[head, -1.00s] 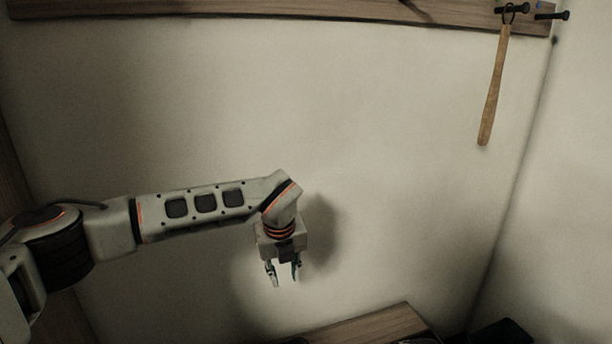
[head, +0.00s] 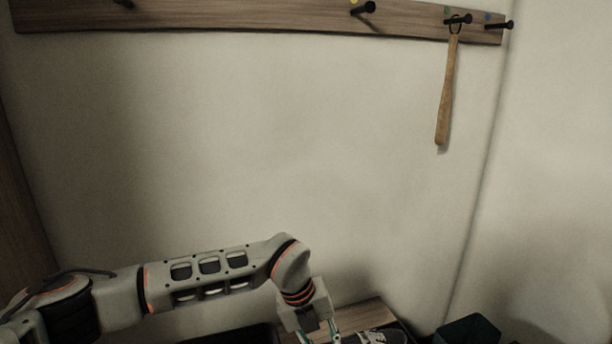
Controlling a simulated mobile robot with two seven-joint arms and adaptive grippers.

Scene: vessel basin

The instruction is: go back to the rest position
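My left arm comes in from the left along the lower part of the head view. My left gripper (head: 318,338) points down at the bottom edge, in front of a wooden surface. Its fingers are spread apart with nothing seen between them, and their tips are at the edge of the picture. My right gripper does not show.
A wooden rail (head: 235,18) with black pegs runs along the top of the wall. A wooden-handled tool (head: 446,92) hangs by a loop from one peg. A wooden surface (head: 362,314) and a dark box (head: 468,331) are at the bottom. The wall between is bare.

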